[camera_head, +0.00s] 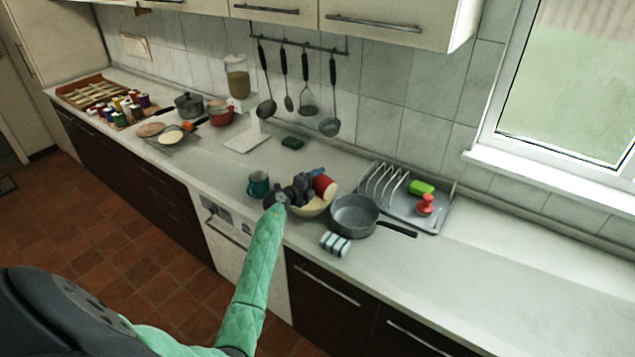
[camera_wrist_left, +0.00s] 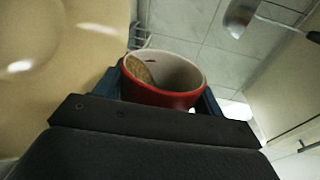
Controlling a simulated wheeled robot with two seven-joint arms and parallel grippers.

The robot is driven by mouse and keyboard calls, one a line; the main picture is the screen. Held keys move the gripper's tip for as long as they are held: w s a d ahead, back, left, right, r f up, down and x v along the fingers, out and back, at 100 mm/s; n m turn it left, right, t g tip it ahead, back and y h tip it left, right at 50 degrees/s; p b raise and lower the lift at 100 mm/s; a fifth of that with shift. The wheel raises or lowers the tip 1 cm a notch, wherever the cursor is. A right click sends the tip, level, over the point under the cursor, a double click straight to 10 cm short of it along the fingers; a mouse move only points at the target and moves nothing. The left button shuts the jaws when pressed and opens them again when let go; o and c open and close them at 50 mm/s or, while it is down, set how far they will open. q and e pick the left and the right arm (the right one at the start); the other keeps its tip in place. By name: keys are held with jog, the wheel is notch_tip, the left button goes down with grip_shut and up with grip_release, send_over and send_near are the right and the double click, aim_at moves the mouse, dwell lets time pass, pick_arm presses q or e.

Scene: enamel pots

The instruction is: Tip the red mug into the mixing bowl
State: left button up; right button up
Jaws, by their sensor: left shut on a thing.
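The red mug (camera_head: 325,186) is held tilted over the cream mixing bowl (camera_head: 312,209). My left gripper (camera_head: 313,184) is shut on it, with a blue finger on each side in the left wrist view (camera_wrist_left: 165,95). In that view the red mug (camera_wrist_left: 160,98) shows its pale inside, with brown contents (camera_wrist_left: 139,72) lying against its left wall. The mixing bowl's cream surface (camera_wrist_left: 60,60) fills the left of the wrist view. The gripper hides part of the bowl in the head view, and I cannot see what lies in it. My right gripper is not in view.
A teal mug (camera_head: 258,184) stands just left of the bowl. A grey pan (camera_head: 353,215) stands close on its right, with a striped cloth (camera_head: 334,243) in front. A dish rack (camera_head: 400,196) stands behind the pan. The counter at far right is clear.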

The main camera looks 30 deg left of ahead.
pick_arm(q)
jog(key=shift+a, duration=0.1)
jog(key=shift+a+n, duration=0.2)
jog(key=shift+n, duration=0.4)
jog(key=shift+w+a+r+n+h, duration=0.15)
jog(key=shift+a+n+h, duration=0.1)
jog(key=shift+n, duration=0.45)
jog(key=shift+w+a+r+n+h, duration=0.15)
jog(key=shift+a+n, duration=0.1)
jog(key=shift+n, duration=0.45)
jog(key=shift+a+n, duration=0.3)
jog(key=shift+n, duration=0.4)
jog(key=shift+a+n, duration=0.15)
jog(key=shift+n, duration=0.25)
jog(key=shift+a+n, duration=0.15)
jog(key=shift+n, duration=0.25)
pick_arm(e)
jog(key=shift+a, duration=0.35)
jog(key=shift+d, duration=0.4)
